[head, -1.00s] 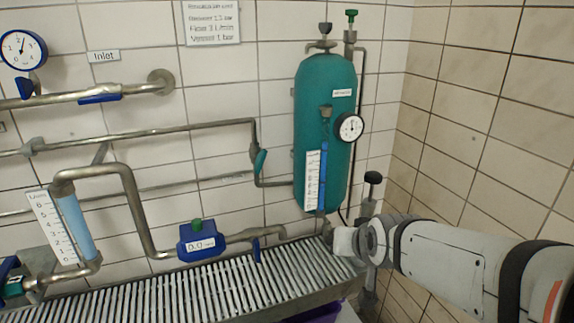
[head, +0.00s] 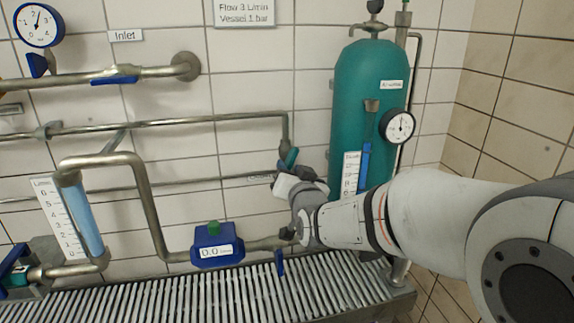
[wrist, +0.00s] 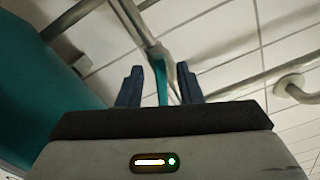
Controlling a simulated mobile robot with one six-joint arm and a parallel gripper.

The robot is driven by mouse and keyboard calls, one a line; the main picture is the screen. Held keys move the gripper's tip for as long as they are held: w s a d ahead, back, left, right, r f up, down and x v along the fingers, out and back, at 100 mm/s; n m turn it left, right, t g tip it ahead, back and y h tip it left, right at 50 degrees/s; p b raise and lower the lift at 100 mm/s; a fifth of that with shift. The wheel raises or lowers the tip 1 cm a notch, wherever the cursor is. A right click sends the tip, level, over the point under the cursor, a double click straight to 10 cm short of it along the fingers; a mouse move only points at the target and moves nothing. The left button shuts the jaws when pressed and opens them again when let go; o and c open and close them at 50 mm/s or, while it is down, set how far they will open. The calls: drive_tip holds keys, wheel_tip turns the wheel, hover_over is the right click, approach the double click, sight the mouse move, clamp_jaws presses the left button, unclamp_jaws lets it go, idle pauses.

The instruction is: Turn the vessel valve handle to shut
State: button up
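The teal valve handle (head: 289,157) sits on the pipe that runs to the green vessel (head: 362,115). It is partly hidden by my gripper (head: 286,180), which is just below it. In the wrist view my gripper (wrist: 161,86) is open, with its two dark fingers apart. The teal handle (wrist: 183,78) shows between the fingertips, nearer the right finger; I cannot tell whether they touch. The handle lies roughly along the pipe's downward bend.
A gauge (head: 397,126) hangs on the vessel's right. Below are a blue flow meter (head: 217,245), a blue lever (head: 279,262) and a slatted grating (head: 200,292). A horizontal pipe (head: 190,121) runs along the tiled wall. Open space lies in front of the wall.

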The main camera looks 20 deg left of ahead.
drive_tip(key=shift+x, duration=1.1)
